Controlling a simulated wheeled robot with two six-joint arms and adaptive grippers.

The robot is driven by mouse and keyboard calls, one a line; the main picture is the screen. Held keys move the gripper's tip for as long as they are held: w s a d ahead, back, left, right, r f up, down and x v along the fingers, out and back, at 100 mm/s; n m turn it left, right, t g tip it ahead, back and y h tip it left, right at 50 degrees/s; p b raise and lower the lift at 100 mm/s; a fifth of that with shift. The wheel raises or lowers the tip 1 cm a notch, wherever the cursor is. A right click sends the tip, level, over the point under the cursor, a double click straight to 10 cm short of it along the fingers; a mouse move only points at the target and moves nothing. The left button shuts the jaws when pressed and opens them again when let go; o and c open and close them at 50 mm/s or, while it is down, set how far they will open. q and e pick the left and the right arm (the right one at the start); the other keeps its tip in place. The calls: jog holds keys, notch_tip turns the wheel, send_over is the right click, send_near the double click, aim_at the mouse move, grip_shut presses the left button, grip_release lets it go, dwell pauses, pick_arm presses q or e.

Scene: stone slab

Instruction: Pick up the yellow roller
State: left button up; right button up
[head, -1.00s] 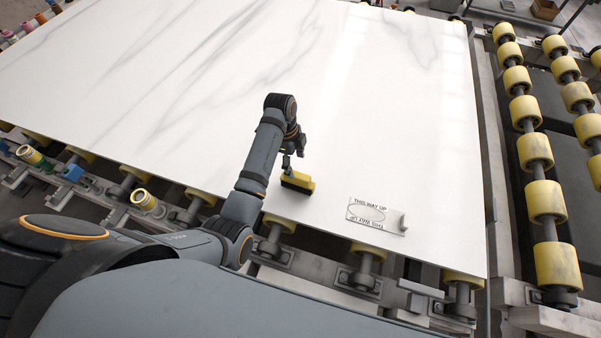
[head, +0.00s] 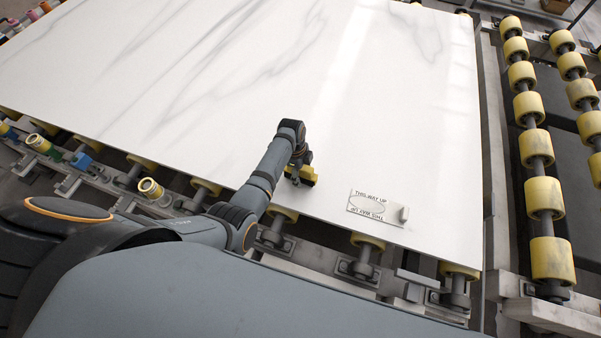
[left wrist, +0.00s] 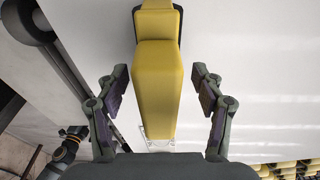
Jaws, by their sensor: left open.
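A yellow, flat-sided, elongated piece with a dark edge (head: 309,174) lies on the white slab near its front edge. It looks blocky rather than round, so I cannot tell for sure that it is the roller. My left gripper (head: 297,176) is down at it and partly covers it. In the left wrist view, the yellow piece (left wrist: 157,98) stretches between the open fingers of my left gripper (left wrist: 159,88). A gap shows on each side, with neither finger visibly touching it. My right gripper is in neither view.
The white marbled slab (head: 220,80) is mostly bare. A "THIS WAY UP" plate (head: 360,207) with a small raised tab lies to the right of the gripper. Round yellow rollers (head: 543,198) line the conveyor at right, and a yellow cylinder (head: 150,188) sits at the front rail.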

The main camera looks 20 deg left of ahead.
pick_arm(q)
jog(key=shift+s, duration=0.1)
grip_shut()
jog(key=shift+r, duration=0.1)
